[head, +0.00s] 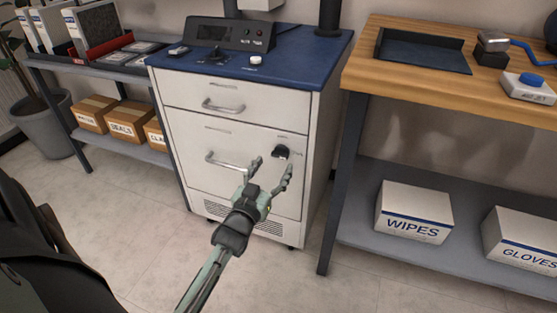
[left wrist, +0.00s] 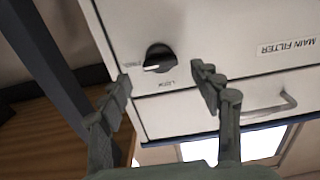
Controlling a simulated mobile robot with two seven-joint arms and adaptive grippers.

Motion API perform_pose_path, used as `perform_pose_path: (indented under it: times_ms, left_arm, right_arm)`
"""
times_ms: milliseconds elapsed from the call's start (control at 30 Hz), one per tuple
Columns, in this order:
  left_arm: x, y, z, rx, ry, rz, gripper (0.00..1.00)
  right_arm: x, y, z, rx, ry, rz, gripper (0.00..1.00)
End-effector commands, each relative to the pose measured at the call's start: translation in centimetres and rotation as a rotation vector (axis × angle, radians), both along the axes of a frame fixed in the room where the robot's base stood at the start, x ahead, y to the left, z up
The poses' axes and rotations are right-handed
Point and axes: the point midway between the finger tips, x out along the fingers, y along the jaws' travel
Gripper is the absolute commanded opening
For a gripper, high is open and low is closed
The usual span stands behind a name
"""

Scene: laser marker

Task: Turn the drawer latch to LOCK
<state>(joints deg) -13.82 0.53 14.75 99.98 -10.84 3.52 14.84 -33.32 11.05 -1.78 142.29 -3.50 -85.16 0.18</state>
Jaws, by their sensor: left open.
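The drawer latch is a round black knob (head: 281,151) at the upper right of the cabinet's lower drawer (head: 230,160). It also shows in the left wrist view (left wrist: 158,57), where the picture is upside down. Its white pointer mark lies nearly level toward the left there, toward a small label too small to read. My right gripper is out of view.
The drawer's bar handle (head: 228,163) is left of the knob, close to one finger. The upper drawer (head: 215,103) is closed. A wooden workbench (head: 440,80) with a lower shelf stands at right. A shelf unit with boxes (head: 90,113) stands at left.

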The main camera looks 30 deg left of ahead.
Motion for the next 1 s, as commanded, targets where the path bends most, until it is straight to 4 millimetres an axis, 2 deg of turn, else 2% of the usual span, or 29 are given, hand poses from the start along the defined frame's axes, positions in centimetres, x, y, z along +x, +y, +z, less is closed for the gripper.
perform_pose_path:
  times_ms: [100,300,633,1000]
  left_arm:
    - [2.0,0.5,0.0,0.0,-0.001,0.0,0.64]
    - [4.0,0.9,-0.1,0.001,0.001,-0.001,0.64]
    - [4.4,1.0,-0.1,0.0,0.003,-0.001,0.64]
    - [4.4,1.0,-0.1,0.001,0.002,-0.001,0.18]
  right_arm:
    - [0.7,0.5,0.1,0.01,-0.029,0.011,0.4]
    - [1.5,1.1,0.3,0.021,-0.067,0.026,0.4]
    - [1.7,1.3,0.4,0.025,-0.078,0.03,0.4]
    - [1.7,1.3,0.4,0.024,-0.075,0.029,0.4]
